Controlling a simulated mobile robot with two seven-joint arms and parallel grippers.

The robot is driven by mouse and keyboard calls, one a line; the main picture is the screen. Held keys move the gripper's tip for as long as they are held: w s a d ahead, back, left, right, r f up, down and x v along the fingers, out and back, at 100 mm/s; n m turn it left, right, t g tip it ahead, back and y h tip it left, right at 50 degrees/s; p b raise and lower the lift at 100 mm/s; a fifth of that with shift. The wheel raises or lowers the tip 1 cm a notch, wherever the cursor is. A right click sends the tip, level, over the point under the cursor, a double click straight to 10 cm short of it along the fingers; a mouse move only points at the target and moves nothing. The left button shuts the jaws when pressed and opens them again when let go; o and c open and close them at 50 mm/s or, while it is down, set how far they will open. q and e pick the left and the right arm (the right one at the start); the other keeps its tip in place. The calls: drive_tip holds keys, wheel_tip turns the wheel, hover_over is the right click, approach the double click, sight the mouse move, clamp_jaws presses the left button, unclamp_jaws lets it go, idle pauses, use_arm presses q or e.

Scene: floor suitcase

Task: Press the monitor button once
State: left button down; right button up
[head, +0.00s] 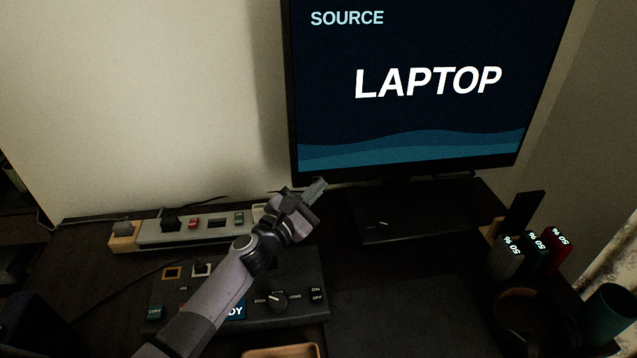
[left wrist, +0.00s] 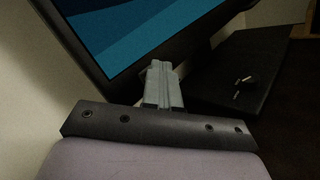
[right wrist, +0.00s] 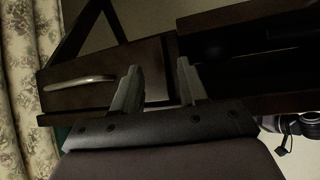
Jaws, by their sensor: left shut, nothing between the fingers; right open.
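The monitor (head: 410,90) stands at the back of the dark desk and shows "SOURCE LAPTOP" on a blue screen. My left gripper (head: 318,187) is shut and empty, with its fingertips at the monitor's lower left edge. In the left wrist view the shut fingers (left wrist: 161,68) overlap the lower bezel (left wrist: 130,85); I cannot tell whether they touch it. I cannot make out the monitor button. My right gripper (right wrist: 157,75) is open and empty, in front of a dark drawer unit (right wrist: 90,85) with a metal handle, away from the monitor.
A control box (head: 300,312) with a knob and switches lies under my left arm. A power strip (head: 160,232) runs along the wall. Several battery-like blocks (head: 556,250), a round holder (head: 520,315) and a green cup (head: 607,312) stand at the right. A dark mat (head: 410,315) lies bare in front.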

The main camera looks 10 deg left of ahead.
use_arm(q)
drive_tip(key=shift+s, duration=0.1)
drive_tip(key=shift+s+d+r+p, duration=0.1)
drive_tip(key=shift+s+d+p, duration=0.15)
drive_tip(key=shift+s, duration=0.2)
drive_tip(key=shift+s+d+p, duration=0.15)
drive_tip(key=shift+s+p, duration=0.05)
drive_tip(key=shift+s, duration=0.25)
drive_tip(key=shift+s+d+r+p, duration=0.1)
drive_tip(key=shift+s+d+p, duration=0.2)
drive_tip(key=shift+s, duration=0.45)
drive_tip(key=shift+s+d+p, duration=0.15)
drive_tip(key=shift+s+d, duration=0.2)
drive_tip(key=shift+s, duration=0.45)
drive_tip(key=shift+s+d+r+p, duration=0.1)
drive_tip(key=shift+s+d+p, duration=0.2)
drive_tip(key=shift+s, duration=0.45)
